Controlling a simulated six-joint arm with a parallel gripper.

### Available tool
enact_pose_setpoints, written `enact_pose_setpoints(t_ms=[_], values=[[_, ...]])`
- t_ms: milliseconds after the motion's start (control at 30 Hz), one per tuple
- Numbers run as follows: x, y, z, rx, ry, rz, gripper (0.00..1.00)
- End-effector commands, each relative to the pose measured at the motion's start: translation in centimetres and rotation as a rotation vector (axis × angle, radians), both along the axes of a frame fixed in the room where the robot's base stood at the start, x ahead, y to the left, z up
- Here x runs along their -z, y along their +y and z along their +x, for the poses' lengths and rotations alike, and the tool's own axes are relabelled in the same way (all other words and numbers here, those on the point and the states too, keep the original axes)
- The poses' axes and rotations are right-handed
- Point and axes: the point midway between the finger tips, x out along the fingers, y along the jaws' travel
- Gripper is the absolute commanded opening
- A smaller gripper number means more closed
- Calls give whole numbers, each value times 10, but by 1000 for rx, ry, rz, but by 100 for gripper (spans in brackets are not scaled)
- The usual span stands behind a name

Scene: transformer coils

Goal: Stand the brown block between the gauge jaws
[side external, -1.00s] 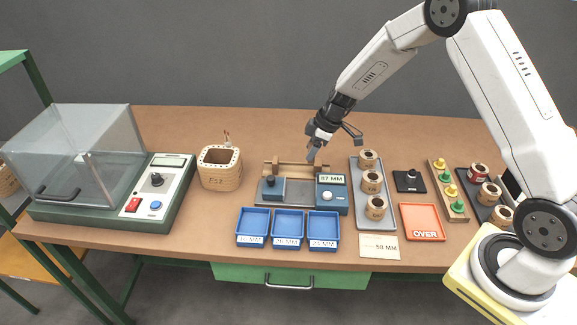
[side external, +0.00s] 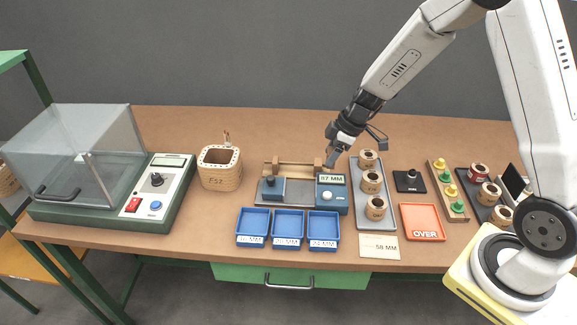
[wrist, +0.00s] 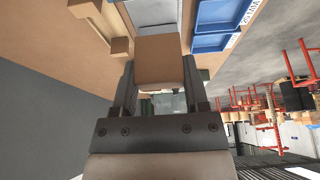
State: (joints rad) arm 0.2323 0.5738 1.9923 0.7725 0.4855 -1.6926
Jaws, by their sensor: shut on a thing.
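The brown block (wrist: 160,62) is between my gripper's fingers in the wrist view, and the fingers are shut on it. In the side view the block cannot be made out clearly at the fingertips. My gripper (side external: 331,160) is above and behind the right end of the gauge. The gauge has a blue and grey left jaw (side external: 271,188) and a blue right body (side external: 332,196) with a display (side external: 331,180) that seems to read 57 MM. A gap lies between the two parts, with no block seen in it.
A wooden rack (side external: 297,165) stands right behind the gauge. Blue trays (side external: 288,243) lie in front. A grey tray (side external: 364,217) of coils is close on the right, with an orange OVER tray (side external: 422,236) beyond.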

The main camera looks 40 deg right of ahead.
Motion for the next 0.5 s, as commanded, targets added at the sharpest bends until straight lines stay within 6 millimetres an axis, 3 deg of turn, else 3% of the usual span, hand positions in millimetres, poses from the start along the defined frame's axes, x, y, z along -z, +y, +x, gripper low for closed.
enact_pose_setpoints(t_ms=[500], values=[[2, 2, 4, -1, 0, 0, 1]])
